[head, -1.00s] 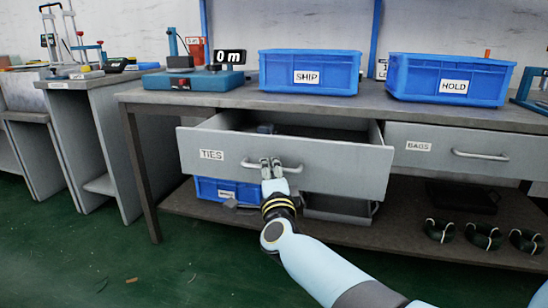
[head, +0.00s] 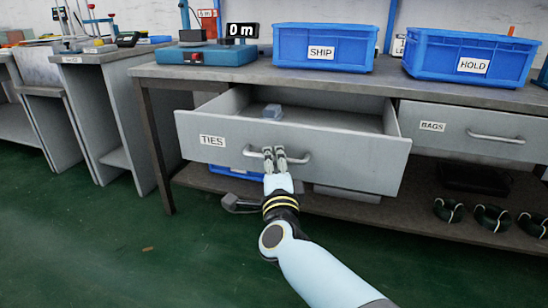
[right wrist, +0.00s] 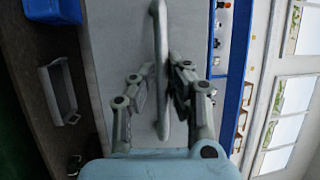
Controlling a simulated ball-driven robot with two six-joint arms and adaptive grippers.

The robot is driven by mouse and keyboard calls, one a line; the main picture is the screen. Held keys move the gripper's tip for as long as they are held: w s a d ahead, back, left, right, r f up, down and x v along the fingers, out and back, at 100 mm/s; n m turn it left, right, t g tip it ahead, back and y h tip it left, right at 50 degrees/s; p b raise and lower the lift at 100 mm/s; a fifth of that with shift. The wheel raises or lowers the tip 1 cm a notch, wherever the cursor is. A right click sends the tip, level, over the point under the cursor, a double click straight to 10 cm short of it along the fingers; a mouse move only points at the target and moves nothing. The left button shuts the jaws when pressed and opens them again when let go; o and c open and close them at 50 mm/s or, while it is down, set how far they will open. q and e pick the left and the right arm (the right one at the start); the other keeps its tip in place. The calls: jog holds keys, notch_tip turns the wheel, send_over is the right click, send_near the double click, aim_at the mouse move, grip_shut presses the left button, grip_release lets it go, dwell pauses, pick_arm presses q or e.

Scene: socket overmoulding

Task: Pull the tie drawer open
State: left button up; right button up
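The tie drawer (head: 345,150), a grey drawer labelled TIES, stands well out from under the bench top, and its inside shows. My right gripper (head: 274,155) is at the drawer's silver bar handle (head: 300,158), left of the front's middle. A small grey-blue object (head: 272,111) lies inside the drawer towards the back. My left gripper is not in view.
A closed BAGS drawer (head: 470,130) is at the right. Blue SHIP (head: 322,48) and HOLD (head: 470,60) bins stand on the bench top (head: 370,82). Dark coils (head: 492,217) lie on the lower shelf.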

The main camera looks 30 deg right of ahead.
jog(key=o, duration=0.4)
jog(key=v, duration=0.7)
jog(key=shift+s, duration=0.2)
